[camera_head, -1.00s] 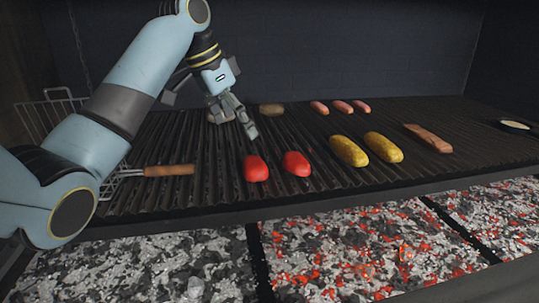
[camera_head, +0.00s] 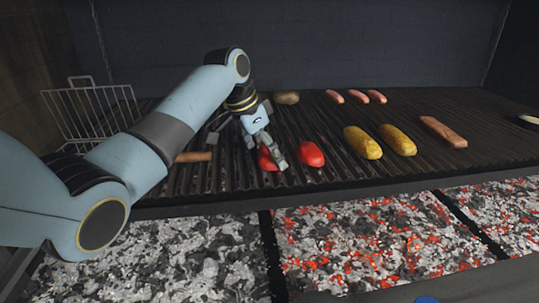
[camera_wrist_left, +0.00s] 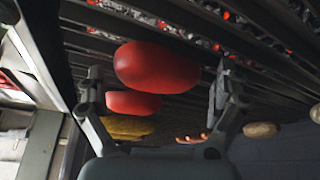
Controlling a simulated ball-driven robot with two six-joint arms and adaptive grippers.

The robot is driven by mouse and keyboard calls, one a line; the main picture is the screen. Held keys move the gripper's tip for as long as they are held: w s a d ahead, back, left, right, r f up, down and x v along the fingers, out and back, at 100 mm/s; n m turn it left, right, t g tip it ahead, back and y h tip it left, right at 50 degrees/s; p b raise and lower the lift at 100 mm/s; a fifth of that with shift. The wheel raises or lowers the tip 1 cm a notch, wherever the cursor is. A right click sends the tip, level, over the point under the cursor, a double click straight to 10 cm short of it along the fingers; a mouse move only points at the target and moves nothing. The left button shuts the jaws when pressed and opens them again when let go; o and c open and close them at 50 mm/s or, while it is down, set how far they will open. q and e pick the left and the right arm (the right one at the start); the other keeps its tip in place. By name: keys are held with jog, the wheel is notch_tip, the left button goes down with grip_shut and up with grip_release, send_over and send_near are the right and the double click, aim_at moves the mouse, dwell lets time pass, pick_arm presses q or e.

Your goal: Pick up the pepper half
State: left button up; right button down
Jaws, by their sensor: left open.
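Two red pepper halves lie on the dark ridged grill. The left pepper half (camera_head: 265,159) is partly covered by my left gripper (camera_head: 249,153); the right pepper half (camera_head: 311,153) lies clear beside it. My left gripper is open, just above the left pepper half. In the left wrist view the near pepper half (camera_wrist_left: 156,67) shows between the spread fingers (camera_wrist_left: 153,92), with no visible grip on it. The other pepper half (camera_wrist_left: 133,103) lies beyond it. My right gripper is not in view.
Small sausages (camera_head: 356,96) and a potato-like piece (camera_head: 287,98) lie behind. A wire basket (camera_head: 92,112) stands left; a wooden handle (camera_head: 193,157) lies near my arm. Embers (camera_head: 370,240) glow below the front edge.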

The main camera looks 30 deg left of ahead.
pick_arm(q)
jog(key=c, duration=1)
jog(key=shift+c, duration=0.4)
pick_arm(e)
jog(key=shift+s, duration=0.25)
pick_arm(q)
jog(key=shift+r, duration=0.1)
